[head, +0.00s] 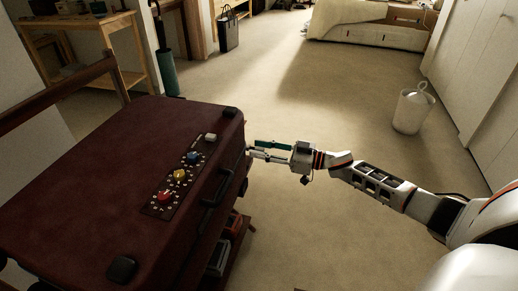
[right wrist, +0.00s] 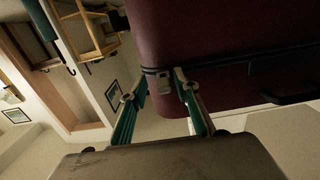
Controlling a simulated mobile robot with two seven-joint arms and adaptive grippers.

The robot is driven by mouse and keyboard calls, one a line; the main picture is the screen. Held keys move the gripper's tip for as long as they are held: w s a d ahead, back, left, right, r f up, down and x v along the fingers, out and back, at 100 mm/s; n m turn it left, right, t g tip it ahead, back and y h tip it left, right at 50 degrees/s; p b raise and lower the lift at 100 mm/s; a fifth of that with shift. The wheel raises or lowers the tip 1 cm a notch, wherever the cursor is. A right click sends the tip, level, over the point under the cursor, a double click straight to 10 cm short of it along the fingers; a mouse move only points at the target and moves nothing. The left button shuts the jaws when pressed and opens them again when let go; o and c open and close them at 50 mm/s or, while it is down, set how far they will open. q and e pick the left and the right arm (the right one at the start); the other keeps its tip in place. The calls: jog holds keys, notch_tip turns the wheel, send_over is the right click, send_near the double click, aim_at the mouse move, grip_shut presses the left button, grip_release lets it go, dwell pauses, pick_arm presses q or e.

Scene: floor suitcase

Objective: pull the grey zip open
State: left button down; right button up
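The dark red suitcase (head: 110,180) lies at the left of the head view, its side facing my right gripper (head: 258,153). In the right wrist view the suitcase (right wrist: 225,40) fills the upper right, with a dark zip line (right wrist: 225,66) along its side. The grey zip pull (right wrist: 163,83) sits on that line near the suitcase's corner. My right gripper (right wrist: 160,80) is open, its green-sided fingertips on either side of the pull. I cannot tell whether they touch it. The pull is not clear in the head view. My left gripper is not in view.
The suitcase rests on a wooden rack (head: 120,78). A white bin (head: 411,111) stands at right.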

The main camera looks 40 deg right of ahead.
jog(key=v, duration=1.1)
jog(key=shift+s+d+r, duration=0.1)
jog(key=shift+d, duration=0.05)
